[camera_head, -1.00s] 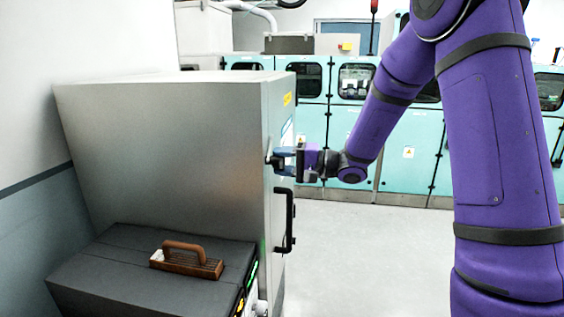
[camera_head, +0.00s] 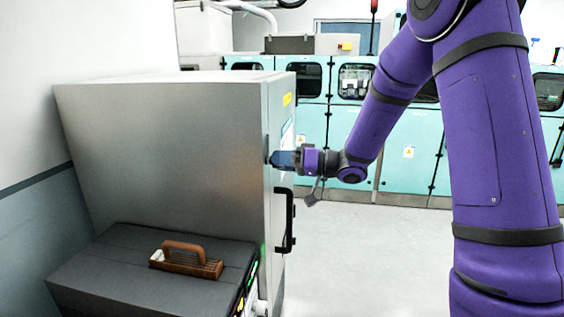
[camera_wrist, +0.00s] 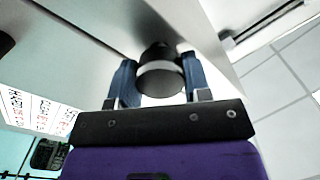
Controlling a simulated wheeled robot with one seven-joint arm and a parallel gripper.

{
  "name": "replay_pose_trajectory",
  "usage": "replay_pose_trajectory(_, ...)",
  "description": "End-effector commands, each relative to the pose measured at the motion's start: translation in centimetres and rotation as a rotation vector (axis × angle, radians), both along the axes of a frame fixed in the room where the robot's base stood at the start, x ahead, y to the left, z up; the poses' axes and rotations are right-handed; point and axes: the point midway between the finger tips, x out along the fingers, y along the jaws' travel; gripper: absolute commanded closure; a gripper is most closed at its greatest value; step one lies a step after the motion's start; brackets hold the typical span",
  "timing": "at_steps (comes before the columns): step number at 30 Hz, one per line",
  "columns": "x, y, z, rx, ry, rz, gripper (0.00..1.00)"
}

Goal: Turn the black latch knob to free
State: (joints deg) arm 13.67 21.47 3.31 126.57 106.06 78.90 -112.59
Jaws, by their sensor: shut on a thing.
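The black latch knob (camera_wrist: 158,58) sits on the front face of the grey cabinet (camera_head: 165,125). In the wrist view it is a dark cylinder with a pale band, between the two blue fingers. My gripper (camera_wrist: 160,82) is shut on the knob, one finger on each side. In the head view my gripper (camera_head: 276,158) reaches the cabinet's front edge from the right, and its fingers hide the knob. Any marking for the knob's position is not visible.
A black door handle (camera_head: 289,220) stands out from the cabinet front below my gripper. A dark box (camera_head: 110,270) with a brown wooden-handled brush (camera_head: 187,260) on it stands in front of the cabinet. Teal machines (camera_head: 410,150) line the back. The floor (camera_head: 370,260) to the right is clear.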

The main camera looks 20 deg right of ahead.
Motion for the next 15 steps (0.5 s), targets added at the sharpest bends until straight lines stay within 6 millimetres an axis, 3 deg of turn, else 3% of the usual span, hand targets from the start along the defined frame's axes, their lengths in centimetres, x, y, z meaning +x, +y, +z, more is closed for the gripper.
replay_pose_trajectory(15,-0.1,-0.04,-0.24,-0.04,-0.062,0.0,0.98)
